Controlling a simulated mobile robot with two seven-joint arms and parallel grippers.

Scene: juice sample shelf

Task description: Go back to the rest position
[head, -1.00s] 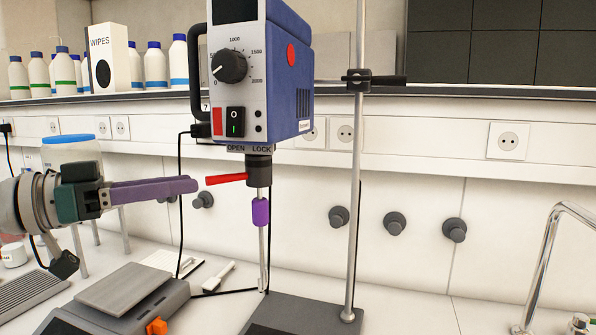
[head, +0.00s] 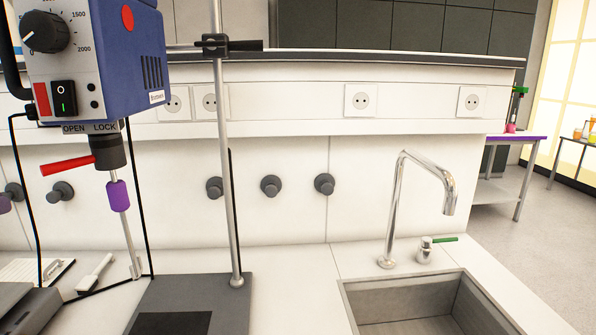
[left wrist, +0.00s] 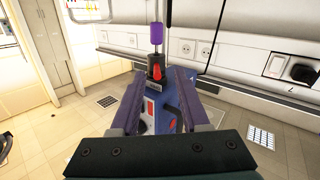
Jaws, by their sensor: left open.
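My left gripper shows in the left wrist view (left wrist: 159,77), its two purple-grey fingers apart with nothing held between them. Beyond the fingers is the blue overhead stirrer (left wrist: 165,110), with its red lever and a purple sleeve on the shaft, apart from the fingers as far as I can tell. In the head view only a purple fingertip shows at the left edge. There the stirrer (head: 110,50) hangs on its stand at upper left, its red lever (head: 67,166) pointing left and the purple sleeve (head: 118,196) below the chuck. My right gripper is not in view.
The stand rod (head: 222,150) rises from a dark base plate (head: 235,300). A sink (head: 375,300) with a tap (head: 395,210) is at the lower right. A white brush-like tool (head: 95,273) lies at left. Open floor and a purple-topped table (head: 515,140) lie beyond the counter's right end.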

